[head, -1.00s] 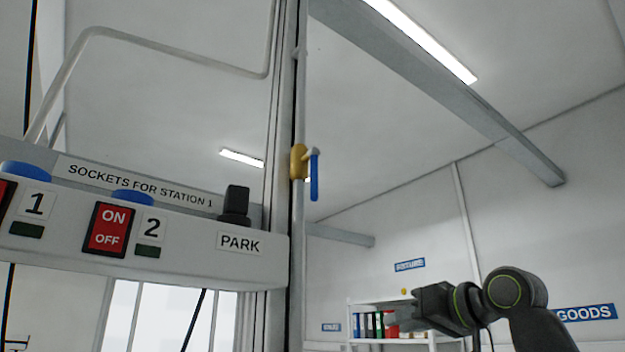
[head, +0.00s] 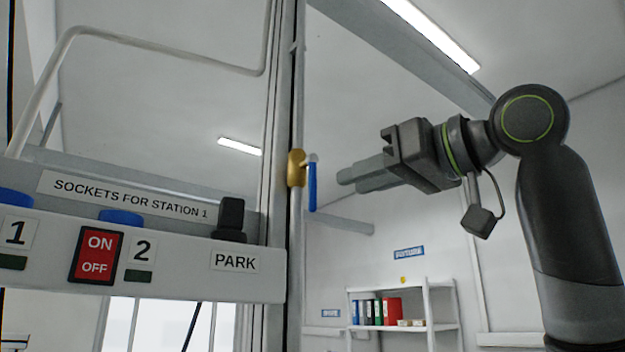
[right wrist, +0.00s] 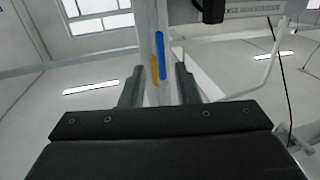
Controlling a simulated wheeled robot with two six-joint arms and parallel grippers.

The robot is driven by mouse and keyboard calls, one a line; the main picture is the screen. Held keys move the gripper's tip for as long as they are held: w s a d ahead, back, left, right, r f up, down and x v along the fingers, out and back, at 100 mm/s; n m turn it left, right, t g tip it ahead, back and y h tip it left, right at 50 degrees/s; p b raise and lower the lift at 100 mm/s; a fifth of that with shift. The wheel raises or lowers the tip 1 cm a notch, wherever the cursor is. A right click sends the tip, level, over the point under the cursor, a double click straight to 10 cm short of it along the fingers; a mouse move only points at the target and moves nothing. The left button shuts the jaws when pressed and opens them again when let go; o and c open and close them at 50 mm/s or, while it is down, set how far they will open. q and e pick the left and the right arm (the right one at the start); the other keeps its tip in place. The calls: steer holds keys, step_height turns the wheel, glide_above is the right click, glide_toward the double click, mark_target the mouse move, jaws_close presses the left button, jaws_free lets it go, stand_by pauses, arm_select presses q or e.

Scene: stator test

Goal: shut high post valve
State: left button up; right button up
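The valve has a brass body (head: 296,168) on a thin vertical pipe along the post. Its blue lever (head: 312,187) hangs straight down, roughly parallel to the pipe. My right gripper (head: 346,177) is just right of the lever in the head view, pointing at it, with a gap between. In the right wrist view the fingers (right wrist: 159,80) are spread apart and empty. The blue lever (right wrist: 160,48) and brass body (right wrist: 154,68) appear beyond and between them, with this view turned upside down. My left gripper is not in view.
A socket panel (head: 180,272) with a red switch (head: 96,255) and a black plug-like block (head: 231,216) is left of the post. A shelf (head: 395,290) with binders stands in the background. The space right of the valve is otherwise clear.

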mark_target(313, 195)
steer(key=p+x, duration=0.4)
steer(key=x, duration=0.4)
steer(key=shift+w+a+r, duration=0.1)
steer(key=shift+w+a, duration=0.4)
steer(key=shift+a, duration=0.05)
jaws_close()
